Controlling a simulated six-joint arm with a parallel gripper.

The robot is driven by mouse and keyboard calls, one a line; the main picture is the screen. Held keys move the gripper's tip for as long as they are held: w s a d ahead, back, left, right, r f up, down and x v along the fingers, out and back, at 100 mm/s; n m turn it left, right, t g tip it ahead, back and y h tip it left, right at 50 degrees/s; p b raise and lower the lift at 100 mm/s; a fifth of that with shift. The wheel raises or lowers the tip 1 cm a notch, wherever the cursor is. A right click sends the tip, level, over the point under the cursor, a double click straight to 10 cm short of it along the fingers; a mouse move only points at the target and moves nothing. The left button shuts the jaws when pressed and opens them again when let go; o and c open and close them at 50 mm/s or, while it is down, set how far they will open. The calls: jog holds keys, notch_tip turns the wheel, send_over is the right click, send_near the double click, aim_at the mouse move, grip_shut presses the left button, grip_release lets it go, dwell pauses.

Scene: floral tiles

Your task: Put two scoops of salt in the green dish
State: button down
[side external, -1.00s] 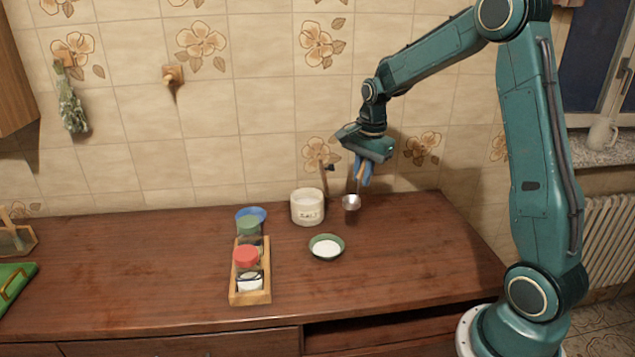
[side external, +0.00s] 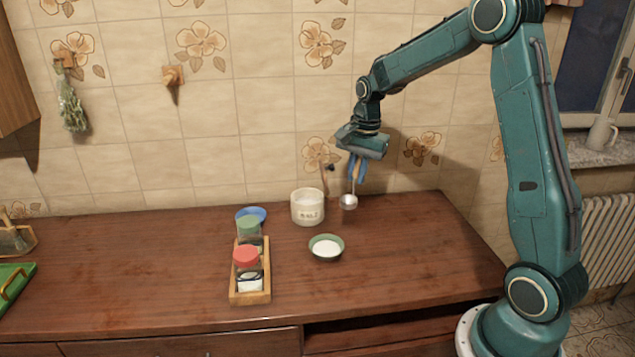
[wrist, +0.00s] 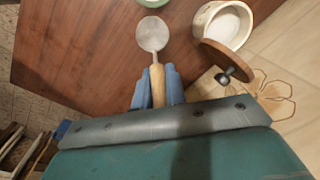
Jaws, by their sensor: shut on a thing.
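My gripper (side external: 357,170) is shut on the wooden handle of a metal scoop (side external: 349,201) and holds it above the back right of the counter. In the wrist view the scoop (wrist: 153,34) points away from the blue fingers (wrist: 158,88), and its bowl shows no clear heap of salt. The white salt jar (side external: 308,208) stands open just left of the scoop, with white salt inside; it also shows in the wrist view (wrist: 240,40). The green dish (side external: 327,255) sits in front of the jar and holds white salt. Only its edge shows in the wrist view (wrist: 153,2).
A wooden rack (side external: 265,290) with a red-capped jar (side external: 246,257) and a green-capped jar (side external: 249,229) stands left of the dish. The tiled wall (side external: 265,160) is close behind. The counter right of the green dish is clear.

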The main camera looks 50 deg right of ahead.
jog(key=w+a+r+n, duration=0.1)
jog(key=w+n, duration=0.3)
jog(key=n, duration=0.7)
jog(key=w+a+r+n+g, duration=0.1)
jog(key=w+a+n, duration=0.2)
jog(key=n, duration=0.8)
jog(key=w+a+r+n+g, duration=0.1)
jog(key=w+a+n, duration=0.1)
jog(key=w+n, duration=0.5)
jog(key=shift+r+n, duration=0.3)
jog(key=shift+n, duration=1.9)
jog(key=shift+w+d, duration=0.1)
jog(key=shift+w, duration=0.05)
jog(key=shift+f, duration=0.15)
jog(key=shift+f, duration=2.15)
jog(key=shift+f, duration=0.35)
